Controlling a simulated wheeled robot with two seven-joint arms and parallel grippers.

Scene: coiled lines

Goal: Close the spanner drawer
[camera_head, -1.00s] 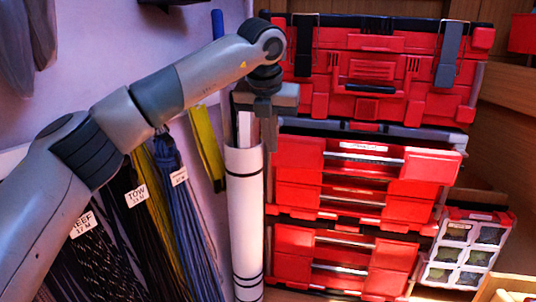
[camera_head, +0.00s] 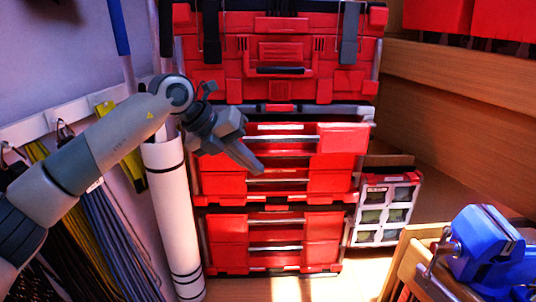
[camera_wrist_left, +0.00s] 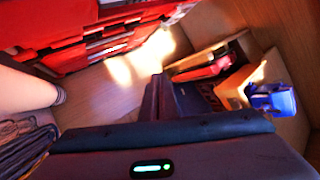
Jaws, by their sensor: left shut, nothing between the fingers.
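A stack of red tool boxes stands against the back wall in the head view. Its middle box has red drawers, and the top one (camera_head: 340,138) sticks out a little past those below. A pale label shows by that drawer, too small to read, so I cannot confirm it is the spanner drawer. My left gripper (camera_head: 254,166) is shut and empty, pointing right and down in front of the drawers' left part. I cannot tell whether it touches them. In the left wrist view its fingers (camera_wrist_left: 157,97) show together, with red drawer fronts (camera_wrist_left: 85,45) at upper left. My right gripper is not in view.
A white roll (camera_head: 170,215) stands left of the stack, close to my left arm. Coiled lines (camera_head: 105,235) hang farther left. A small parts case (camera_head: 383,212) stands right of the drawers. A blue vise (camera_head: 490,250) is at lower right. Some floor before the stack is clear.

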